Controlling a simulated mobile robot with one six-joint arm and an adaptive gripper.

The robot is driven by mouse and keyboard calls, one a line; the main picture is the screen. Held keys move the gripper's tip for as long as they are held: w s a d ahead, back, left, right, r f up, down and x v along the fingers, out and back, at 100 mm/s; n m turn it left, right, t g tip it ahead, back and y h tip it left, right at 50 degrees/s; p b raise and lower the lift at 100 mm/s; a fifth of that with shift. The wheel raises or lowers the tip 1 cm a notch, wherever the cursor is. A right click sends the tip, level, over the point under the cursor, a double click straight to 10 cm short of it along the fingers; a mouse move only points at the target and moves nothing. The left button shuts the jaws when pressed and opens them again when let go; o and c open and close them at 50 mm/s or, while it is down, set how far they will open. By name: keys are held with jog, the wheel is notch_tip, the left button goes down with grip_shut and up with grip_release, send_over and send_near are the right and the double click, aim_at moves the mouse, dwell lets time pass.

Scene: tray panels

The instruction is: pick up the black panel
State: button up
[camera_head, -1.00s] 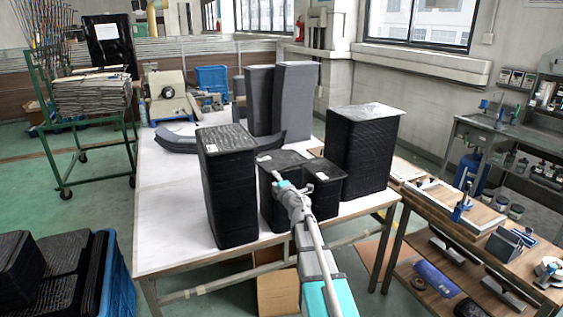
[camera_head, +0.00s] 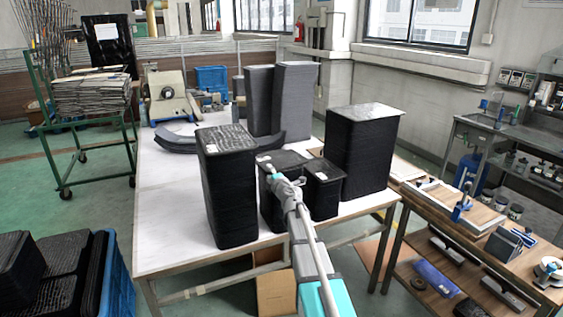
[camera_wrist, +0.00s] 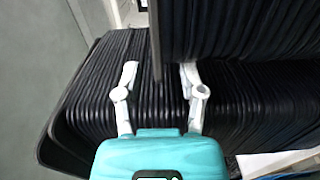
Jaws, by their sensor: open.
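Black panels stand in several tight stacks on the white table (camera_head: 172,215). A tall stack (camera_head: 228,190) is at left, another tall stack (camera_head: 362,150) at right. Between them are a lower stack (camera_head: 284,158) and a small stack (camera_head: 324,190). I cannot tell which single panel is meant. My gripper (camera_head: 266,165) is at the lower middle stack, partly hiding it. In the wrist view my gripper (camera_wrist: 160,74) is open, with its two pale fingers apart over ribbed black panel edges (camera_wrist: 225,100). Nothing is visibly held; contact cannot be told.
A taller black stack (camera_wrist: 240,28) rises close beyond the fingertips. Tall grey panels (camera_head: 294,95) and curved dark panels (camera_head: 178,138) stand behind. The table's left part is bare. A wooden bench (camera_head: 490,255) is at right, a blue crate (camera_head: 120,285) at lower left.

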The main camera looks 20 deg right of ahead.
jog(key=shift+w, duration=1.65)
jog(key=shift+c, duration=0.2)
grip_shut()
